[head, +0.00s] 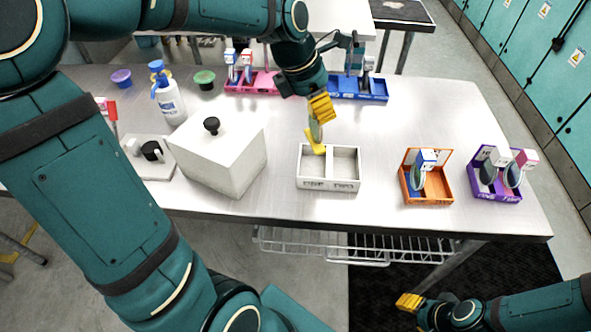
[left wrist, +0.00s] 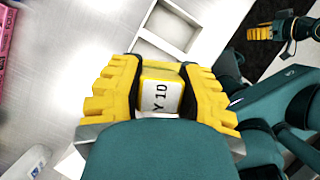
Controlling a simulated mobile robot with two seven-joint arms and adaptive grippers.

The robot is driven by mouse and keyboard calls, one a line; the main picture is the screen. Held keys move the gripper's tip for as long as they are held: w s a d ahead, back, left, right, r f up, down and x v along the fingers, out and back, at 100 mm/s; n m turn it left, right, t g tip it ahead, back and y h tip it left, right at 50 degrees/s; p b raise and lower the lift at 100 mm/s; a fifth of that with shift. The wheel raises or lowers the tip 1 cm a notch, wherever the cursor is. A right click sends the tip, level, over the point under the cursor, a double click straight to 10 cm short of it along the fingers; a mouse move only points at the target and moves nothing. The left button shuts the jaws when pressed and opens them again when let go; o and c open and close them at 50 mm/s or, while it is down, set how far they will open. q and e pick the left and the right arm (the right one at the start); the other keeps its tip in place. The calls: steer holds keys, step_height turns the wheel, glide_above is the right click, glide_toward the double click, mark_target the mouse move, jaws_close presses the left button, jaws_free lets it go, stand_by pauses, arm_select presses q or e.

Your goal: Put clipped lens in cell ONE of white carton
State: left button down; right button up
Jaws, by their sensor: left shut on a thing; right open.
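My left gripper (head: 320,107) is shut on the clipped lens (head: 316,129), which hangs below the fingers over the back left part of the white carton (head: 359,170). A yellow piece shows at the lens's lower edge; I cannot tell whether it touches the carton. In the left wrist view, the clip's white face (left wrist: 160,95) reads "Y 10" between the two yellow fingers. The carton has two open cells side by side. Its front labels are small; the right one looks like TWO. My right gripper (head: 410,302) is open and empty, beyond the table's front edge.
A white box with a black knob (head: 225,150) stands close left of the carton. An orange tray (head: 428,190) and a purple tray (head: 497,190) hold clipped lenses at right. Pink (head: 250,86) and blue (head: 370,92) trays stand behind. The table between carton and orange tray is clear.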

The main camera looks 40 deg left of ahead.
mark_target(313, 134)
arm_select(q)
step_height(313, 134, down, 10)
steer(key=b, duration=0.3)
stand_by(0.3)
steer(key=shift+f, duration=0.15)
steer(key=c, duration=0.7)
jaws_free()
steer(key=p+v, duration=0.3)
steer(key=v, duration=0.9)
steer(key=shift+r, duration=0.2)
